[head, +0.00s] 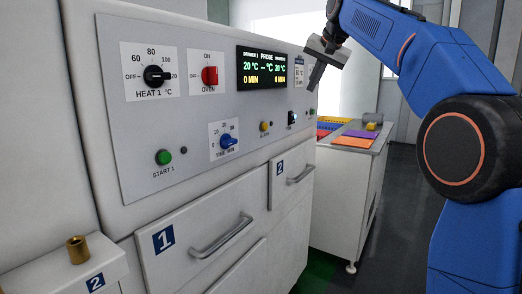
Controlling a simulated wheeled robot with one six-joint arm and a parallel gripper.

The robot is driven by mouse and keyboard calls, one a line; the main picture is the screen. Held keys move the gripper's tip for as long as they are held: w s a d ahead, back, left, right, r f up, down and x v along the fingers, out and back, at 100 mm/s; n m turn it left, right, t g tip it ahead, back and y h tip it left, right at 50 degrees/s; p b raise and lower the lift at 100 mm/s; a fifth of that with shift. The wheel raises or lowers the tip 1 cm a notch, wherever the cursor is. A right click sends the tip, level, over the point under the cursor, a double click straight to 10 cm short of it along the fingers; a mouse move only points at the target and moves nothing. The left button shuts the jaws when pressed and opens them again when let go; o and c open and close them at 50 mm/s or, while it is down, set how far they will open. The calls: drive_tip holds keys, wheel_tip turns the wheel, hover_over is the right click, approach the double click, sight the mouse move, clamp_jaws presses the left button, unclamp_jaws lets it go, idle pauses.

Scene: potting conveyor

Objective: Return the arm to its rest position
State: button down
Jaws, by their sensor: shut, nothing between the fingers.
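My blue arm comes in from the right in the head view. It bends at a black joint and reaches up and left. My gripper (314,77), grey and dark, hangs near the top middle, fingers pointing down, in front of the right end of the control panel (200,115). Its fingers are together and nothing shows between them. I cannot tell how far it is from the panel. The upper arm is partly cut off by the frame's edge.
White drawers 1 (190,222) and 2 (300,172) are closed, their handles sticking out. A white cabinet (340,215) with coloured trays stands behind. A brass cylinder (78,249) stands at lower left. Dark floor (393,235) is clear at right.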

drive_tip(key=s+d+f+n+g+h, duration=0.1)
drive_tip(key=s+d+f, duration=0.1)
drive_tip(key=s+f, duration=0.8)
drive_tip(key=s+d+f+n, duration=0.25)
drive_tip(key=s+f, duration=0.45)
drive_tip(key=s, duration=0.7)
drive_tip(key=s+d+f+n+g+h, duration=0.1)
drive_tip(key=s+d+f+n, duration=0.1)
drive_tip(key=s+f, duration=2.2)
wheel_tip(320, 180, down, 4)
drive_tip(key=shift+s+d+f+g, duration=0.2)
drive_tip(key=shift+s+d+g, duration=0.05)
drive_tip(key=shift+d+g, duration=0.15)
